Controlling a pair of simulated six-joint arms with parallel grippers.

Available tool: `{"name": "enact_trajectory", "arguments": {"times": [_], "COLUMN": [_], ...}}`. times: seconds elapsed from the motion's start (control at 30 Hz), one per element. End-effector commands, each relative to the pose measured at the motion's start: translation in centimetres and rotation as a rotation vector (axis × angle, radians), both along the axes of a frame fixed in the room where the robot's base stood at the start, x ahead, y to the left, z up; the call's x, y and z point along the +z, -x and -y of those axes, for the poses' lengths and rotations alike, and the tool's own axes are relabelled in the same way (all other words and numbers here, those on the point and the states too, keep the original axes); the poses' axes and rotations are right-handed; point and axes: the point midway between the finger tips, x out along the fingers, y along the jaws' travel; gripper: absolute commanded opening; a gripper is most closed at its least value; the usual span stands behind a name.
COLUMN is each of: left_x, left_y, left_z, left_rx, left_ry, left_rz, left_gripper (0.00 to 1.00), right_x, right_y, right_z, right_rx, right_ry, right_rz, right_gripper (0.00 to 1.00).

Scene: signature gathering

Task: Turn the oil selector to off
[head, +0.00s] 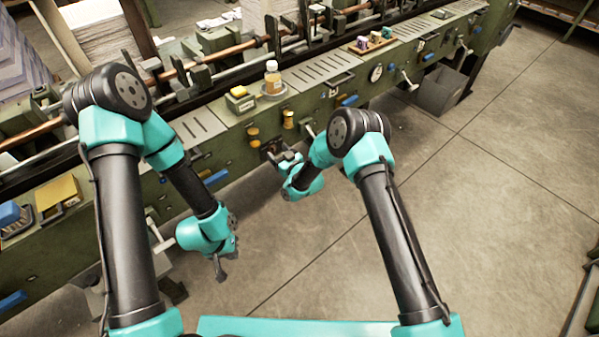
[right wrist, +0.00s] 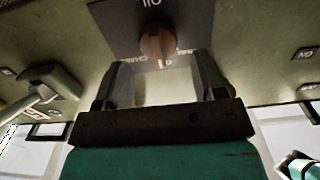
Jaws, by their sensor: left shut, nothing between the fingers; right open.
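The oil selector is a brown knob (right wrist: 157,42) on a dark plate (right wrist: 112,14) marked OIL, which appears upside down in the right wrist view. Small pale markings sit around the knob, too blurred to read surely. My right gripper (right wrist: 165,85) is open, with one finger on each side below the knob and the knob in line with the gap. I cannot tell whether the fingers touch it. In the head view my right gripper (head: 284,160) is at the front of the green machine, hiding most of the selector. My left gripper (head: 221,268) is shut and empty, low in front of the machine.
A grey bin (head: 440,91) stands on the floor at right. The floor in front is clear.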

Motion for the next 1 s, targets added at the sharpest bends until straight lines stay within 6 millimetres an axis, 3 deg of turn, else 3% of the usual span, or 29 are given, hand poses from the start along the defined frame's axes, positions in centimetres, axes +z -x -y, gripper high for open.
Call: {"name": "enact_trajectory", "arguments": {"times": [0.7, 1.0], "left_x": [0.0, 0.0], "left_y": [0.0, 0.0], "left_z": [0.0, 0.0], "left_rx": [0.0, 0.0], "left_ry": [0.0, 0.0], "left_rz": [0.0, 0.0], "left_gripper": [0.0, 0.0], "right_x": [0.0, 0.0], "right_y": [9.6, 11.6], "right_z": [8.7, 10.4], "right_rx": [-0.001, 0.0], "right_ry": [0.001, 0.001], "right_rz": [-0.004, -0.001], "right_gripper": [0.64, 0.64]}}
